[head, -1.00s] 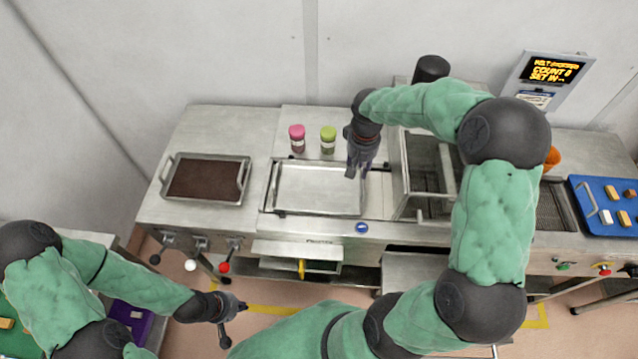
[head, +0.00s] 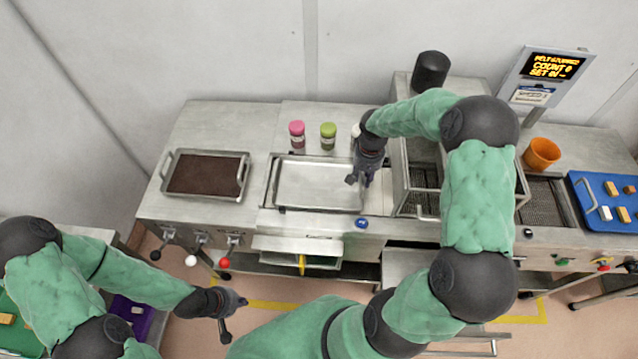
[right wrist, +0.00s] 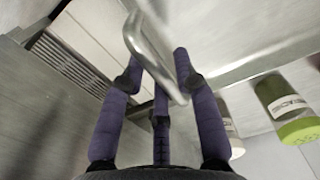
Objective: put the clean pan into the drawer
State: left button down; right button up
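The clean pan (head: 316,187), an empty silver tray with end handles, lies flat on the middle of the counter. My right gripper (head: 359,181) is at its right end, pointing down. In the right wrist view, a bent metal handle (right wrist: 148,50) passes between the spread fingers of the right gripper (right wrist: 158,62); I see no firm grip on it. My left gripper (head: 238,316) is empty, fingers apart, in front of the counter and away from the pan. A pulled-out grey drawer (head: 402,264) seems to show under the counter, largely hidden by my right arm.
A pan of brown content (head: 205,176) stands left of the clean pan. A pink-lidded jar (head: 297,135) and a green-lidded jar (head: 328,136) stand behind it. Wire baskets (head: 420,190) are close on the right. An orange cup (head: 541,153) stands further right.

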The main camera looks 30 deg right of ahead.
notch_tip(320, 180, down, 3)
jog(key=shift+r, duration=0.25)
grip_shut()
